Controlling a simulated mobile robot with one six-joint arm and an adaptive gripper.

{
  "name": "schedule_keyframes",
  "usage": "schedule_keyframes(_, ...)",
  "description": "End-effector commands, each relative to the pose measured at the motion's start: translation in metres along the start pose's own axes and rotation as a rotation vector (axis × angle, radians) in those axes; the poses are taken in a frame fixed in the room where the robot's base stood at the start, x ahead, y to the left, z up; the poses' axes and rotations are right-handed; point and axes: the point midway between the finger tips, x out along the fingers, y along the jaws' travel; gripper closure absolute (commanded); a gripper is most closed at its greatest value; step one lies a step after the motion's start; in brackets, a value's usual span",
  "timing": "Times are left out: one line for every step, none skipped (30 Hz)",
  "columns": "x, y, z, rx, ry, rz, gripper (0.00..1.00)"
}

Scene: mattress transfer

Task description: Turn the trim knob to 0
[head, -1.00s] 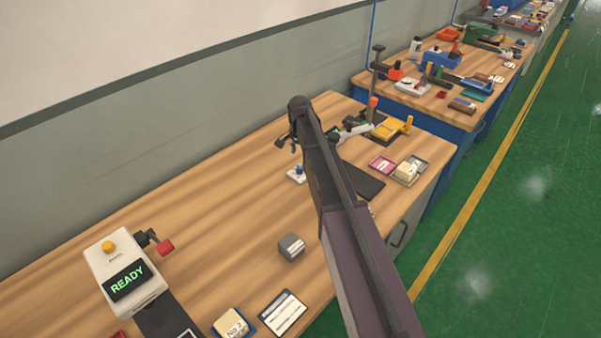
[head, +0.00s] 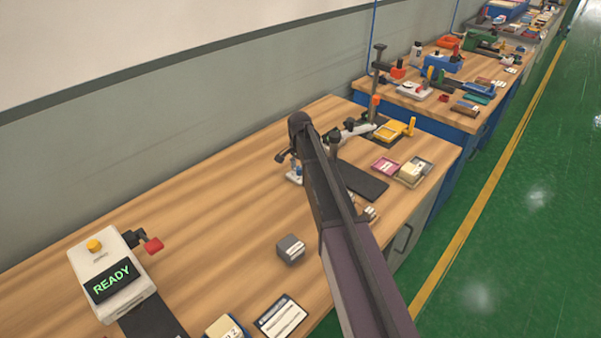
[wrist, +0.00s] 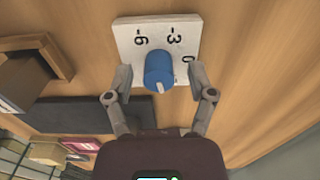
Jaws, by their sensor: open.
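The trim knob (wrist: 158,68) is a blue cylinder on a white dial plate (wrist: 124,36) in the wrist view. The plate shows -6, -3 and 0 printed along its far and right sides. A pale mark shows on the knob's near lower side; I cannot tell which number it reads. My gripper (wrist: 158,80) is open, one finger on each side of the knob, with gaps visible. In the head view the knob (head: 296,168) is small and partly hidden by my gripper (head: 287,157).
A dark pad (head: 362,182) and trays (head: 414,171) lie right of the dial. A grey block (head: 290,249) stands nearer, and a box reading READY (head: 110,274) is at left. The wooden bench (head: 215,215) is clear between them.

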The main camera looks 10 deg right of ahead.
Motion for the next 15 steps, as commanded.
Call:
schedule_keyframes(0.0024, -0.0001, 0.0001, 0.000, 0.000, 0.000, 0.29)
schedule_keyframes(0.0027, -0.0001, 0.0001, 0.000, 0.000, 0.000, 0.29)
schedule_keyframes(0.0030, -0.0001, 0.0001, 0.000, 0.000, 0.000, 0.29)
schedule_keyframes(0.0031, -0.0001, 0.0002, 0.000, 0.000, 0.000, 0.29)
schedule_keyframes(0.0031, -0.0001, 0.0002, 0.000, 0.000, 0.000, 0.29)
schedule_keyframes(0.0031, -0.0001, 0.0002, 0.000, 0.000, 0.000, 0.29)
schedule_keyframes(0.0030, -0.0001, 0.0002, 0.000, 0.000, 0.000, 0.29)
schedule_keyframes(0.0029, -0.0001, 0.0002, 0.000, 0.000, 0.000, 0.29)
schedule_keyframes(0.0028, -0.0002, 0.0002, 0.000, 0.000, 0.000, 0.29)
schedule_keyframes(0.0028, -0.0002, 0.0003, 0.000, 0.000, 0.000, 0.29)
schedule_keyframes(0.0028, -0.0002, 0.0003, 0.000, 0.000, 0.000, 0.29)
schedule_keyframes(0.0028, -0.0002, 0.0003, 0.000, 0.000, 0.000, 0.29)
schedule_keyframes(0.0028, -0.0002, 0.0003, 0.000, 0.000, 0.000, 0.29)
schedule_keyframes(0.0028, -0.0002, 0.0003, 0.000, 0.000, 0.000, 0.38)
schedule_keyframes(0.0028, -0.0002, 0.0003, 0.000, 0.000, 0.000, 0.50)
